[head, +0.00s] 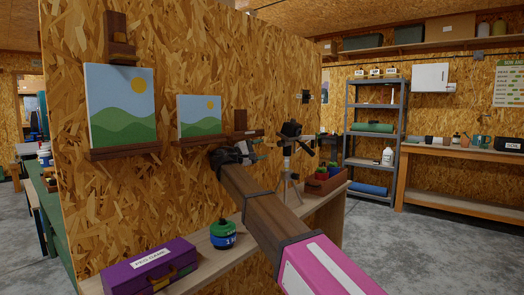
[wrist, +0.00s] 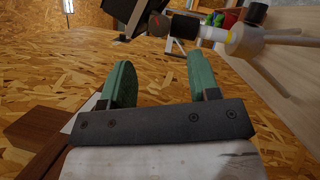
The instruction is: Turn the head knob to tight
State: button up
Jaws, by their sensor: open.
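A tripod (head: 288,165) with a black device on its head stands on the plank bench (head: 240,232). In the wrist view the tripod's pale column (wrist: 245,40) lies across the upper right. A dark round knob-like part (wrist: 158,24) with a red mark sits at its head, beside a black block (wrist: 125,14). I cannot tell which setting it shows. My gripper (head: 258,152) is just left of the tripod head in the head view. In the wrist view my gripper (wrist: 160,72) is open, its green fingers apart with nothing between them; the knob-like part is beyond the fingertips.
Two landscape paintings (head: 121,105) rest on brown wall ledges left of my gripper. A purple case (head: 150,268) and a blue-green jar (head: 223,234) stand on the bench's near part. A reddish box with plants (head: 325,183) stands right of the tripod.

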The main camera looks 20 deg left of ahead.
aim_at(279, 145)
jog(key=s+d+f+n+t+y, duration=0.1)
jog(key=s+f+n+t+y, duration=0.15)
jog(key=n, duration=0.65)
jog(key=s+d+f+n+t+y, duration=0.15)
jog(key=n+t, duration=0.25)
jog(key=n, duration=0.4)
jog(key=shift+g, duration=0.25)
jog(key=x, duration=0.7)
jog(key=a+x, duration=0.1)
jog(key=x, duration=0.3)
jog(key=shift+w+r, duration=0.2)
jog(key=shift+r, duration=0.1)
jog(key=c, duration=0.9)
